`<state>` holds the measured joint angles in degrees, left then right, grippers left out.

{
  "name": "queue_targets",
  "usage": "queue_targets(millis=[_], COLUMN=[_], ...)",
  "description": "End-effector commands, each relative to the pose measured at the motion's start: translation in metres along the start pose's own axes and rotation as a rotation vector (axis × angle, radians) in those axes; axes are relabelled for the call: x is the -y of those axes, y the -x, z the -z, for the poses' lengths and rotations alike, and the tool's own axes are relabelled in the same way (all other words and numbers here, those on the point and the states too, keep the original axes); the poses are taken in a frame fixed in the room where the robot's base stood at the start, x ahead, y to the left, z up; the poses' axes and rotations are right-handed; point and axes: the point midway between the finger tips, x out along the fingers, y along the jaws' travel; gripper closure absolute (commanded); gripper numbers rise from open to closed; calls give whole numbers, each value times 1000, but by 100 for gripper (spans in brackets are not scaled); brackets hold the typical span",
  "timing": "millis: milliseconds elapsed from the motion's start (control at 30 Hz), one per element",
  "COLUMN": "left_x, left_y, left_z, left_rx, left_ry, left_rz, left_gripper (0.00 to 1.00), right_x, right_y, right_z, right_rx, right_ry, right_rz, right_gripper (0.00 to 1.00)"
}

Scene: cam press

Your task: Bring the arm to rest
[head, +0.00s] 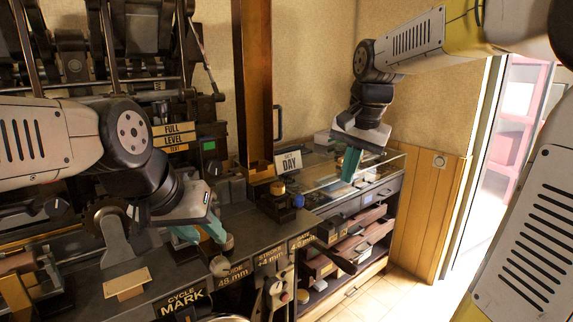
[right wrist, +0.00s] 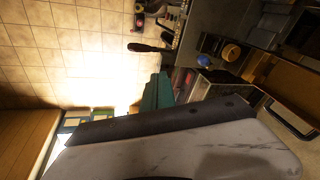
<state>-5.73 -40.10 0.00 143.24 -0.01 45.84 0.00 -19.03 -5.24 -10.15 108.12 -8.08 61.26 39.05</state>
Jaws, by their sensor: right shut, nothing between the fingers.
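My right gripper (head: 350,165) hangs from its arm at the upper right of the head view, its teal fingers together and pointing down. It is shut and empty, in the air in front of the glass-topped counter. In the right wrist view its teal fingers (right wrist: 157,92) show against the floor and counter. My left gripper (head: 199,234) is low over the machine bench, left of centre. Its two teal fingers look apart, with nothing seen between them. A pale round knob (head: 224,242) is close beside them; I cannot tell whether they touch.
The cam press (head: 70,50) with dark metalwork fills the left. A "SET DAY" sign (head: 288,162) stands by a brown post (head: 254,80). The glass-topped counter (head: 335,167) has open drawers (head: 352,243) below. Free floor (head: 400,272) lies right of the counter, near a bright doorway.

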Motion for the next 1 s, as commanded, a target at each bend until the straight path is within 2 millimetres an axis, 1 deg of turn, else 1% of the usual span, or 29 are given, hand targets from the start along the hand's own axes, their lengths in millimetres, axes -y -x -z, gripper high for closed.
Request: queue_targets(millis=[33,167,200,300,433,500,600,1000], left_x=[0,0,0,0,0,0,0,0], left_y=[0,0,0,0,0,0,0,0], left_z=[0,0,0,0,0,0,0,0], left_rx=[0,0,0,0,0,0,0,0], left_ry=[0,0,0,0,0,0,0,0], left_rz=[0,0,0,0,0,0,0,0], left_gripper=[64,64,64,64,64,64,64,64], right_x=[-15,-42,-50,-66,-79,-83,-86,-87], right_y=[9,18,18,16,10,7,4,4], right_z=[-18,-63,-78,-109,-137,-146,-152,-153], right_rx=[-14,-67,-87,-138,-192,-211,-224,-224], right_ry=[54,220,270,379,484,519,545,550], right_rz=[38,111,128,153,163,163,162,162], right_gripper=[100,100,100,100,100,100,100,100])
